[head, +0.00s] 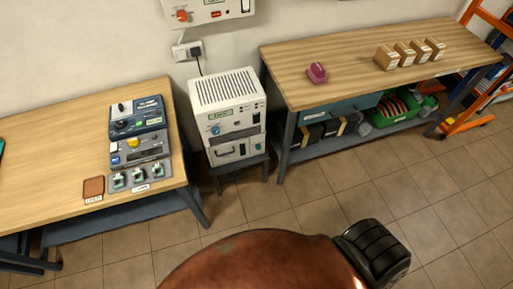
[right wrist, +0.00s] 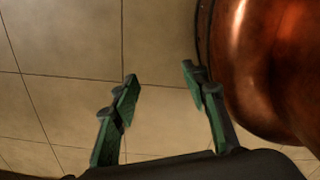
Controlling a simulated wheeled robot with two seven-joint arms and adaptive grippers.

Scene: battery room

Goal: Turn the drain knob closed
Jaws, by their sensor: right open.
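No knob is labelled legibly as the drain knob, so I cannot tell which one it is. A white vented unit (head: 226,90) stands on a low stand between the two tables. A blue knob (head: 215,130) is on its front, and a small teal knob (head: 257,146) is low on its right. A wall panel (head: 217,9) has an orange knob (head: 182,15). My right gripper (right wrist: 160,78) is open and empty over bare floor in the right wrist view, away from any knob. My left gripper is not in view.
The left table (head: 60,127) holds a device with several knobs (head: 138,118) and a brown card (head: 94,187). The right table (head: 345,60) holds a pink object (head: 317,72) and several small boxes. An orange rack (head: 490,60) stands at right. Tiled floor (head: 310,205) is clear in front.

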